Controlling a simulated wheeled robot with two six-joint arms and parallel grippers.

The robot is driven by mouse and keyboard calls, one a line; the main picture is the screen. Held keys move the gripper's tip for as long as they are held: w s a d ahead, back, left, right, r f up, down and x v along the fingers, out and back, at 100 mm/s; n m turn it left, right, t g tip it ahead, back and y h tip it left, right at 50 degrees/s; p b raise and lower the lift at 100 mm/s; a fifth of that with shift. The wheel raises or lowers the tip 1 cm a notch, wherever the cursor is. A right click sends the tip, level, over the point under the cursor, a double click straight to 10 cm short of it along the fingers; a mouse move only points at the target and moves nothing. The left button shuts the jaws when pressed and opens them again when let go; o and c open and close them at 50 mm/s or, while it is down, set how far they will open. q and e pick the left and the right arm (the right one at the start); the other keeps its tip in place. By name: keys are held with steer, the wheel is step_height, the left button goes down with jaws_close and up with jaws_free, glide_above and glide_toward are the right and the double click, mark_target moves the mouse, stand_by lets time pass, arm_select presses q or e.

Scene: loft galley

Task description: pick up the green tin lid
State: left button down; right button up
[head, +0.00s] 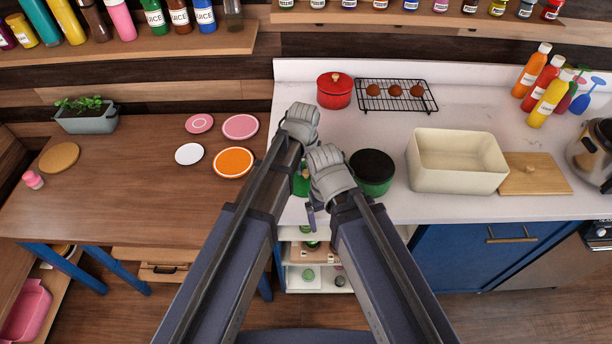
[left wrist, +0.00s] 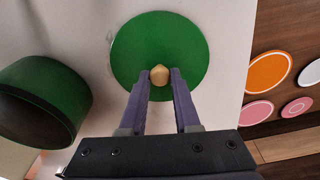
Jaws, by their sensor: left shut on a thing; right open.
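The green tin lid (left wrist: 160,45) is a round green disc with a pale wooden knob (left wrist: 159,76), seen from above in the left wrist view. My left gripper (left wrist: 160,80) is shut on the knob. In the head view the green lid (head: 301,184) shows only partly between my arms, and my left gripper's fingers are hidden under its wrist (head: 300,122). I cannot tell whether the lid touches the counter. My right gripper (head: 314,210) is open near the counter's front edge, its fingers partly hidden. The green pot (head: 372,178) stands open to the right; it also shows in the left wrist view (left wrist: 45,100).
A red lidded pot (head: 335,92) and a black rack (head: 395,95) with brown round items stand behind. A cream bin (head: 455,178) and a board (head: 535,174) are at right. Plates (head: 234,162) lie on the wooden table at left. Shelves with bottles hang above.

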mark_target(306, 172)
arm_select(q)
steer(key=shift+r, duration=0.15)
step_height(306, 172, up, 10)
steer(key=p, duration=1)
